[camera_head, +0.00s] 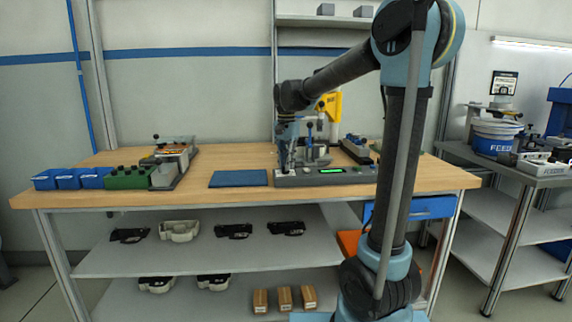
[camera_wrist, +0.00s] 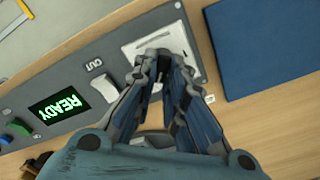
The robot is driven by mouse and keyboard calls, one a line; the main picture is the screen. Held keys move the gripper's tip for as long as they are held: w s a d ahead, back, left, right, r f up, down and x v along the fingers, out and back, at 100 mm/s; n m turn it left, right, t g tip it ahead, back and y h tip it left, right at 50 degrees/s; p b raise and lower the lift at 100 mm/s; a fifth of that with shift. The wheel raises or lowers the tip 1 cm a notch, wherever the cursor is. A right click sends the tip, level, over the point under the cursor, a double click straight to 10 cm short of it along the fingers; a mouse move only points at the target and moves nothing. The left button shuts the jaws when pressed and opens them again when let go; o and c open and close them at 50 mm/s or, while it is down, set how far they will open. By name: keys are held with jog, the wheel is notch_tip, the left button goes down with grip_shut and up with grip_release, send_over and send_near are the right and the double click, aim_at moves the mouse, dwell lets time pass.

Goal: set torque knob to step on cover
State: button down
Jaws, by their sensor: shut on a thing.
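A long grey control panel (camera_head: 345,177) lies along the front of the workbench. In the wrist view the panel (camera_wrist: 75,70) shows a display reading READY in green (camera_wrist: 59,105), a white rocker switch (camera_wrist: 103,88) beside the letters CUT or OUT, and a white dial plate (camera_wrist: 150,34) at its end. My gripper (camera_wrist: 166,62) points down at this dial plate, its fingers closed together on a small thing. I take it to be the torque knob; the fingers hide it and its pointer. In the head view my gripper (camera_head: 287,166) is at the panel's left end. I make out no step mark on any cover.
A blue mat (camera_head: 238,179) lies left of the panel. Blue bins (camera_head: 68,178), a green block (camera_head: 127,177) and a grey fixture (camera_head: 172,165) stand further left. A yellow machine (camera_head: 332,105) stands behind the panel. Black and white housings (camera_head: 180,230) lie on the shelf below.

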jog(key=shift+w, duration=0.1)
dwell(0.3)
jog(key=c, duration=1.6)
grip_release()
jog(key=shift+c, duration=0.2)
jog(key=shift+r, duration=0.1)
notch_tip(320, 180, up, 12)
jog(key=shift+d+f, duration=0.1)
jog(key=shift+f, duration=0.1)
